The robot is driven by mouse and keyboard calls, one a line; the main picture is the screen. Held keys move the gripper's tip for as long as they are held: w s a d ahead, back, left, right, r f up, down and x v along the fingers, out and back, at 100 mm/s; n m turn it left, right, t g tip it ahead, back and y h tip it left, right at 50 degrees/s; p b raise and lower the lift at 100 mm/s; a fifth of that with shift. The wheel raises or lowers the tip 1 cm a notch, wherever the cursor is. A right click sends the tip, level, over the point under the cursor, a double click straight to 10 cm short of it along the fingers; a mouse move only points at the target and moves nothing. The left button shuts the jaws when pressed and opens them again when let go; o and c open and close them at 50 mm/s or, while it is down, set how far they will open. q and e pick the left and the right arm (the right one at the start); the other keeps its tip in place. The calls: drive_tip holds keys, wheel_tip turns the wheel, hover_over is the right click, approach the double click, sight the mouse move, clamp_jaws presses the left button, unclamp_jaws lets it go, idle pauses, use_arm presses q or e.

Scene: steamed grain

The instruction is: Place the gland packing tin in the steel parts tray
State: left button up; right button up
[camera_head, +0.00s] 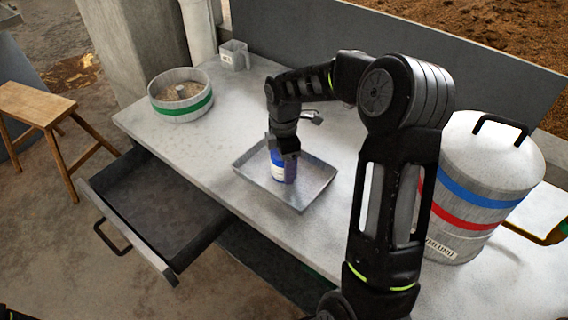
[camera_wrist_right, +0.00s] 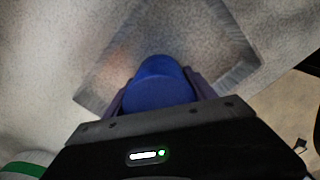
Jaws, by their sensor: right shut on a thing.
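The gland packing tin (camera_head: 279,171) is a small blue can with a pale label. My right gripper (camera_head: 285,152) is shut on it from above and holds it upright. The tin is over or inside the steel parts tray (camera_head: 304,201), a shallow grey tray on the bench; I cannot tell whether it touches the tray floor. In the right wrist view the blue top of the tin (camera_wrist_right: 157,84) sits between the two fingers, with the tray's wall (camera_wrist_right: 236,72) around it. My left gripper is not in view.
A round container with a green band (camera_head: 181,101) and a small grey box (camera_head: 235,55) stand at the back left of the bench. A large drum with blue and red bands (camera_head: 473,190) stands at right. An open drawer (camera_head: 150,205) juts out in front.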

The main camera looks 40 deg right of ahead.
drive_tip(key=shift+f, duration=0.15)
drive_tip(key=o, duration=1.7)
wheel_tip(320, 180, up, 12)
drive_tip(key=shift+r, duration=0.2)
